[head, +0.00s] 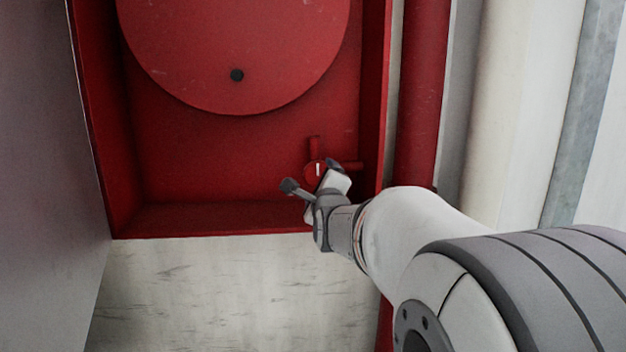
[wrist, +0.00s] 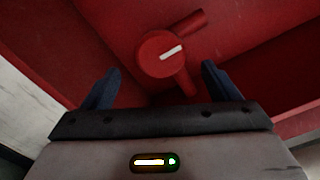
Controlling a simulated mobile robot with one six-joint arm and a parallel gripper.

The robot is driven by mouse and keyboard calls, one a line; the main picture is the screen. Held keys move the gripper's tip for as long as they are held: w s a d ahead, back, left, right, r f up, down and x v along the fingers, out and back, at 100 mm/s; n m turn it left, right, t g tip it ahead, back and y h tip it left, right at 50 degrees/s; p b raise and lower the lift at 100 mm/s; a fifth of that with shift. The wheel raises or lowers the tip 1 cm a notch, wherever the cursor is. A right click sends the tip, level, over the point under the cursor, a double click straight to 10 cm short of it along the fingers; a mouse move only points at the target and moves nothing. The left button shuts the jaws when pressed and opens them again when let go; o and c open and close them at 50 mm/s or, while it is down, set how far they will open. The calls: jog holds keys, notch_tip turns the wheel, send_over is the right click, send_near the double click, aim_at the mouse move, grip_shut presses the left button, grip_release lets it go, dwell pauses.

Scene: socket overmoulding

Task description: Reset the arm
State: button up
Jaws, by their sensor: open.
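My arm reaches from the lower right of the head view to the lower right corner of a red cabinet. My gripper (head: 308,178) is there, in front of a small red valve (head: 314,168) with a white mark. In the wrist view my gripper (wrist: 158,88) has its two dark fingers spread apart, with nothing between them. The red valve (wrist: 161,53) with its white mark lies just beyond the fingertips, apart from them as far as I can tell. In the head view my gripper hides part of the valve.
The red cabinet (head: 210,165) is open and holds a large red reel disc (head: 235,45) above the valve. Its right side wall is close to my gripper. A thick red pipe (head: 421,95) runs upright to the right. A grey panel (head: 45,150) stands at the left.

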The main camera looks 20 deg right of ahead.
dwell(0.4)
jog(key=s+a+r+n+g+y+p, duration=0.1)
jog(key=s+a+n+g+p, duration=0.3)
jog(key=s+n+p, duration=0.5)
jog(key=s+a+r+n+g+y+p, duration=0.2)
jog(key=s+a+n+g+p, duration=0.3)
jog(key=s+n+p, duration=0.3)
jog(key=s+a+r+n+g+y+p, duration=0.2)
jog(key=s+a+n+g+p, duration=0.3)
jog(key=s+n+p, duration=0.4)
jog(key=s+r+p, duration=0.1)
jog(key=s+p, duration=0.1)
jog(key=p, duration=0.1)
jog(key=shift+s+r+n+g, duration=0.25)
jog(key=shift+n+g, duration=0.05)
jog(key=shift+g, duration=0.1)
jog(key=shift+a, duration=0.1)
